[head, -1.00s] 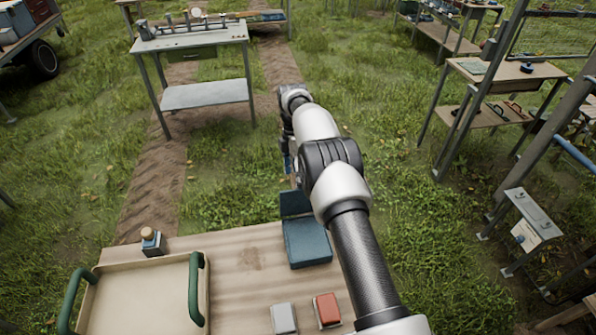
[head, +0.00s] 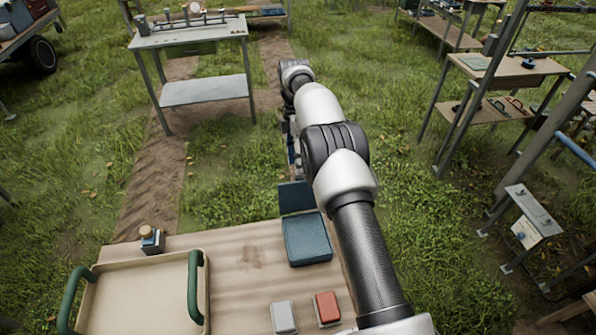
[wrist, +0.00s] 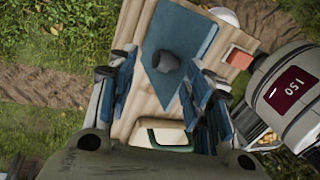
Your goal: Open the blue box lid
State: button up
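The blue box (head: 306,242) sits on the wooden table near its far right edge in the head view. A darker blue panel (head: 297,197), which looks like its lid, stands up along the box's far side, tilted back. In the wrist view the blue box (wrist: 178,40) lies beyond the fingers, with a dark grey rounded shape on it that I cannot identify. My gripper (wrist: 160,70) is open, its blue-padded fingers spread apart with nothing held between them. In the head view my arm mostly hides the gripper beyond the lid, and I cannot tell whether they touch.
A beige tray (head: 140,262) with green handles fills the table's left. A small bottle-like object (head: 151,240) stands behind it. A grey block (head: 284,317) and a red block (head: 327,308) lie at the near edge. Bare wood (head: 240,285) shows between tray and box.

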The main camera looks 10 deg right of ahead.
jog(key=shift+s+a+r, duration=0.1)
jog(key=shift+a+r, duration=0.1)
jog(key=shift+r, duration=0.8)
jog(key=shift+s+a+r, duration=0.1)
jog(key=shift+a+r, duration=0.05)
jog(key=shift+r, duration=0.85)
jog(key=s+r+m+t+b, duration=0.25)
jog(key=s+r+m, duration=0.25)
jog(key=r, duration=0.7)
jog(key=s+r+m+t+b, duration=0.2)
jog(key=s+r+m, duration=0.35)
jog(key=s, duration=0.55)
jog(key=s+f+m+t+b, duration=0.1)
jog(key=s+f+m, duration=0.3)
jog(key=s, duration=0.7)
jog(key=s+f+m+t+b, duration=0.2)
jog(key=s+f+m, duration=0.3)
jog(key=s, duration=0.7)
jog(key=shift+s+d+f+b, duration=0.3)
jog(key=shift+d+f+b, duration=0.15)
jog(key=shift+b, duration=0.1)
